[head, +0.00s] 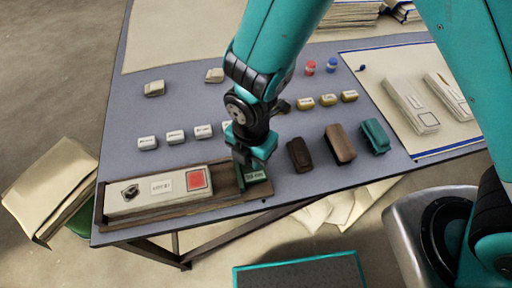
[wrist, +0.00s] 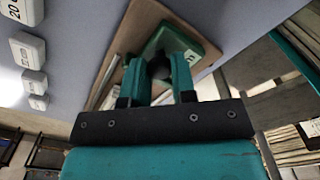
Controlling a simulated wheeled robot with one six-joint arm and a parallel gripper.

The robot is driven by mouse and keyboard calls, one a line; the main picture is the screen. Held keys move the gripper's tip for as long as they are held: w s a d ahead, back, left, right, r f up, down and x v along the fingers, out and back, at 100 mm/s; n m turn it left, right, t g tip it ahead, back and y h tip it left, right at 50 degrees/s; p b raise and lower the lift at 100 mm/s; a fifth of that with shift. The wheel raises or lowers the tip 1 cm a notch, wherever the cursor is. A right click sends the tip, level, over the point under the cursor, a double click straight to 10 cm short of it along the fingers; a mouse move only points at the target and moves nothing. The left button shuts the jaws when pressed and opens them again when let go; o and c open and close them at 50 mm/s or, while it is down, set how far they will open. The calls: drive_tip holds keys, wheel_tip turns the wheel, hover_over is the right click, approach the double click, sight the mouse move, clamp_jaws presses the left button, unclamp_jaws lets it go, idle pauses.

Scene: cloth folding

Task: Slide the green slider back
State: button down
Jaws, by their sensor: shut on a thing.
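The green slider (head: 256,178) sits at the right end of a brown wooden tray (head: 236,203) near the table's front edge. My gripper (head: 243,168) points down at it and is shut on a part of it. The fingers hide part of the knob. A long pale block (head: 150,194) with a red square lies in the tray to the left of the slider.
Small white labelled blocks (head: 175,137) stand in a row behind the tray. A dark brown block (head: 300,155), a brown block (head: 340,144) and a teal block (head: 375,137) lie to the right.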

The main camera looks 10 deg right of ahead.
drive_tip(key=shift+d, duration=0.25)
drive_tip(key=c, duration=0.9)
unclamp_jaws()
drive_tip(key=shift+d, duration=0.1)
drive_tip(key=shift+c, duration=0.2)
drive_tip(key=shift+a+r, duration=0.2)
drive_tip(key=shift+r, duration=0.05)
wheel_tip(320, 180, up, 17)
drive_tip(key=p, duration=0.1)
